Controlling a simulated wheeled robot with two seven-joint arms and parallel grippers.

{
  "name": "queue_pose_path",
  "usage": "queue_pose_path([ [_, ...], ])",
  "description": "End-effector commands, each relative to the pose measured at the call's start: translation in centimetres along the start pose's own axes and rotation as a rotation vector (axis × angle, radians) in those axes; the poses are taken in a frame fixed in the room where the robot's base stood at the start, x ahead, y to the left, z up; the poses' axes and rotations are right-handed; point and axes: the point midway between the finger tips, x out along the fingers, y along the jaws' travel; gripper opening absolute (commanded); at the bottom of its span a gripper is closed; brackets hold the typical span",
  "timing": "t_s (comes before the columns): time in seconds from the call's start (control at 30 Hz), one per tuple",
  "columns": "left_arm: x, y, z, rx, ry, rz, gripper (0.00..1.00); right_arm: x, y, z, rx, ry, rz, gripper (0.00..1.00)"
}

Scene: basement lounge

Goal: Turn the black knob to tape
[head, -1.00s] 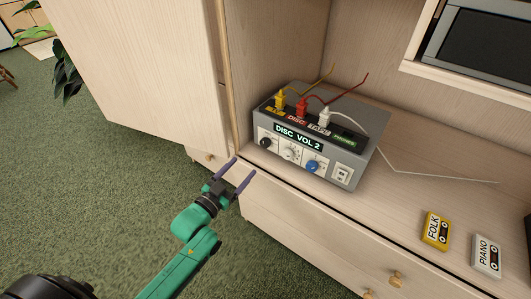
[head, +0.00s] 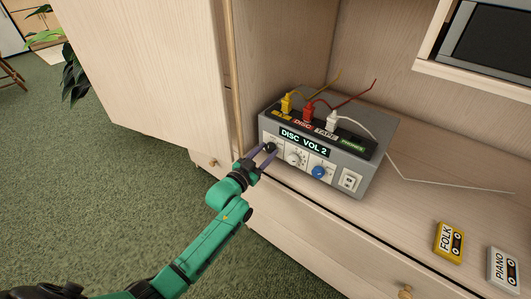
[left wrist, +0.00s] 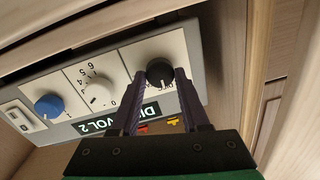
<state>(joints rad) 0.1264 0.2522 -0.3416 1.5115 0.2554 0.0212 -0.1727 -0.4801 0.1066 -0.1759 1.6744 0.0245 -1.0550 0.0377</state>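The grey switch box (head: 366,170) stands on the wooden cabinet top; its display (head: 304,143) reads "DISC VOL 2". The black knob (head: 271,147) is at the left end of its front panel, beside a white knob (head: 294,158) and a blue knob (head: 319,172). My left gripper (head: 262,153) is at the black knob, its fingers pointing at the panel. In the left wrist view the black knob (left wrist: 160,71) lies between the two open fingertips, with a small gap showing beside it. The fingers partly hide the knob's surrounding labels. My right gripper is not in view.
Yellow, red and white plugs (head: 332,121) with cables stand on top of the box. A yellow FOLK cassette (head: 449,243) and a white PIANO cassette (head: 502,267) lie on the cabinet top at right. A tall cabinet side (head: 150,80) rises close left of the box.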

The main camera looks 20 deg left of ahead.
Motion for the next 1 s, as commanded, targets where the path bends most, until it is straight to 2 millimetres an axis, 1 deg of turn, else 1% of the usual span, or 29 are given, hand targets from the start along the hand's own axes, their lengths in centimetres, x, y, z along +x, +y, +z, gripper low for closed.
queue_pose_path([
  [0.27,-0.03,0.00,0.05,0.020,0.000,0.000,0.00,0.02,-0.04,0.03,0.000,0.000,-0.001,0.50],
  [0.47,-0.03,0.02,0.07,0.098,0.006,-0.001,0.00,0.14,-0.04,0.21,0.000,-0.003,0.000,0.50],
  [0.8,-0.02,0.11,0.20,0.358,0.022,-0.004,0.00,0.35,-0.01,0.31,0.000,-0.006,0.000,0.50],
  [1.0,-0.03,0.12,0.32,0.525,0.032,-0.006,0.00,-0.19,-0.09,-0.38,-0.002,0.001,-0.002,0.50],
])
